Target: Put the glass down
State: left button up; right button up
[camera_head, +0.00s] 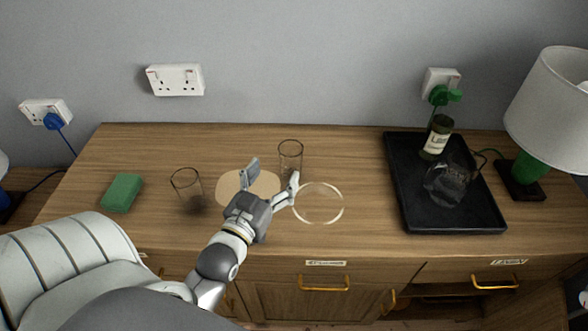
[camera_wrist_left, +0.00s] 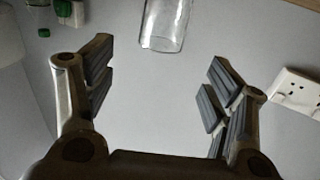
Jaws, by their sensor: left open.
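A clear glass (camera_head: 290,155) stands upright on the wooden sideboard, just beyond my left gripper (camera_head: 272,178). The gripper is open, and its right fingertip is in front of the glass's lower part, hiding some of it. In the left wrist view the glass (camera_wrist_left: 165,25) is beyond and apart from the open, empty fingers (camera_wrist_left: 160,82). A second clear glass (camera_head: 187,187) stands upright further left. A pale tan disc (camera_head: 228,190) lies partly behind my gripper, and a white ring (camera_head: 318,221) is marked on the top to the right. My right gripper is not in view.
A green block (camera_head: 122,193) lies at the left. A black tray (camera_head: 462,218) at the right carries a bottle (camera_head: 437,138) and a dark transparent jug (camera_head: 448,185). The top (camera_head: 362,170) is clear between ring and tray.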

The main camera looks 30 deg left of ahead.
aim_at(286, 156)
pick_arm(q)
jog(key=w, duration=0.4)
jog(key=shift+a, duration=0.35)
jog(key=shift+w+p, duration=0.3)
jog(key=shift+w, duration=0.3)
jog(key=w, duration=0.3)
jog(key=shift+w+a+p, duration=0.15)
jog(key=shift+a+p, duration=0.2)
jog(key=shift+a, duration=0.05)
jog(key=shift+w+a, duration=0.1)
jog(key=shift+w, duration=0.55)
jog(key=c, duration=1.4)
grip_shut()
jog(key=shift+r, duration=0.15)
